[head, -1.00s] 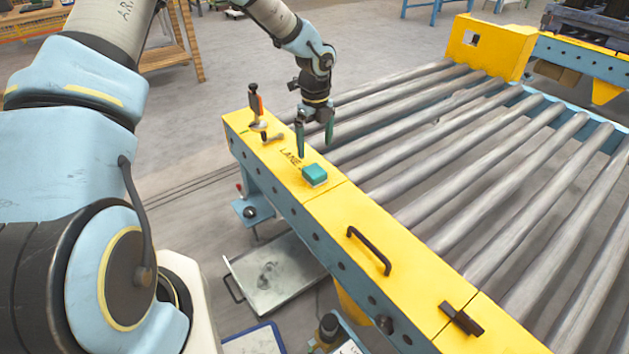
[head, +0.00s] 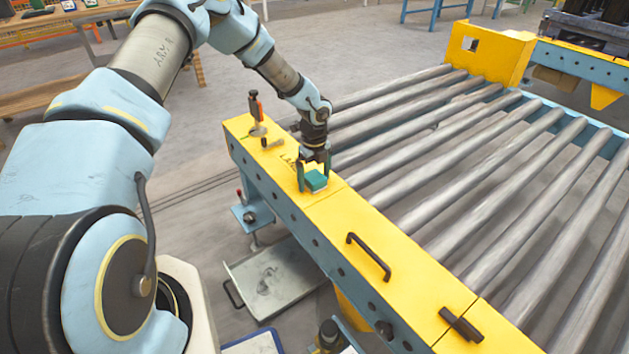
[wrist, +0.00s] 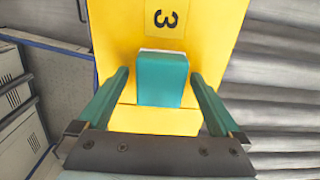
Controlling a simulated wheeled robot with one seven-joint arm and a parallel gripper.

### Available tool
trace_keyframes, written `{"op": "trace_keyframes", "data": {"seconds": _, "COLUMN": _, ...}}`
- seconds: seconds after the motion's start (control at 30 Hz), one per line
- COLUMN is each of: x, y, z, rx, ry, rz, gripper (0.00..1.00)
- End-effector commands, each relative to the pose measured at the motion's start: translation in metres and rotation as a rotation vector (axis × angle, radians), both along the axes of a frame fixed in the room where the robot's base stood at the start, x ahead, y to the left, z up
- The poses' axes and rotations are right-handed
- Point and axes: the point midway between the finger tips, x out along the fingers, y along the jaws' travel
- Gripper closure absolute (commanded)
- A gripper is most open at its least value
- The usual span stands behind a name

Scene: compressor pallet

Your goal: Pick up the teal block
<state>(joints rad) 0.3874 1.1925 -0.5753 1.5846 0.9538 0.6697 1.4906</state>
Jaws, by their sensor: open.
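The teal block (head: 316,181) sits on the yellow top of the conveyor's side rail (head: 325,208). In the wrist view the teal block (wrist: 162,79) lies between the two teal fingers, with a gap on each side. A pale edge shows along its far side. My gripper (head: 314,178) is open and low over the rail, its fingers on either side of the block. In the wrist view my gripper (wrist: 160,88) is empty, and neither finger touches the block.
An orange-and-black upright tool (head: 257,112) and a small brown-and-black piece (head: 271,143) stand on the rail behind the gripper. A black handle (head: 368,256) and a dark latch (head: 461,323) sit nearer. Metal rollers (head: 440,165) run along the right side.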

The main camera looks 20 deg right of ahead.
Motion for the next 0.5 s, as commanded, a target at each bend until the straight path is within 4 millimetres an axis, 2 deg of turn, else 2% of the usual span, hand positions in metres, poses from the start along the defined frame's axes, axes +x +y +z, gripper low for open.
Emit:
{"op": "trace_keyframes", "data": {"seconds": 0.2, "x": 0.0001, "y": -0.0003, "z": -0.0001, "rx": -0.001, "ry": 0.0, "rz": 0.0, "gripper": 0.02}}
{"op": "trace_keyframes", "data": {"seconds": 0.5, "x": -0.0001, "y": -0.0004, "z": 0.0002, "rx": -0.001, "ry": 0.0, "rz": 0.0, "gripper": 0.36}}
